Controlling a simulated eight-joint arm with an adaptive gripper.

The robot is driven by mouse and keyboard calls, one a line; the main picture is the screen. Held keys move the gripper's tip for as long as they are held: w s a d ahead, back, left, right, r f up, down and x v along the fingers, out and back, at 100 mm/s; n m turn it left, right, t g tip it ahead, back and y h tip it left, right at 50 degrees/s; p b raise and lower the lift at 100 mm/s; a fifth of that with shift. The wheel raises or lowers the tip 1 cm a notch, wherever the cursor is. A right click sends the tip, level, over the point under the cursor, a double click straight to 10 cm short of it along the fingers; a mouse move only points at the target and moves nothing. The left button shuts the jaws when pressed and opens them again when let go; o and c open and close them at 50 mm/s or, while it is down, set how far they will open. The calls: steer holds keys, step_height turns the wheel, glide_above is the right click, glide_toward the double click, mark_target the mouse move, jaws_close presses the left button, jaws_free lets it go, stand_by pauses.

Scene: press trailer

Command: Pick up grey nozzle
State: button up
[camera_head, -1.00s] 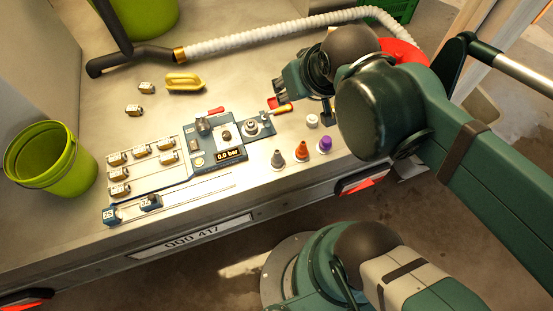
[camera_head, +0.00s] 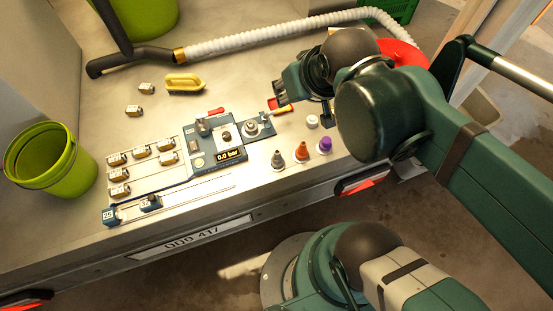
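The grey nozzle (camera_head: 277,159) stands upright near the front edge of the trailer bed, left of an orange nozzle (camera_head: 302,152) and a purple nozzle (camera_head: 325,145). My gripper (camera_head: 278,95) is above the bed, behind and above the row of nozzles, near a red-handled part. It is apart from the grey nozzle. The finger tips are small and dark, and I cannot tell how far apart they are. Nothing is visibly held.
A blue press panel (camera_head: 212,152) with a 0.0 bar display lies left of the nozzles. A small white cap (camera_head: 312,121) stands behind them. A green bucket (camera_head: 50,160) is at the left. A white hose (camera_head: 270,40) crosses the back.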

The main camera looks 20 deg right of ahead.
stand_by(0.4)
steer(key=m+g+p, duration=0.7)
steer(key=m+p, duration=0.1)
steer(key=m, duration=0.1)
glide_above(277, 152)
steer(key=shift+s+a+f, duration=0.1)
steer(key=shift+f, duration=6.95)
steer(key=shift+f, duration=0.15)
steer(key=shift+f+b, duration=0.5)
steer(key=shift+f, duration=0.65)
steer(key=shift+f, duration=0.15)
steer(key=shift+f+b, duration=1.25)
steer(key=shift+f, duration=1.2)
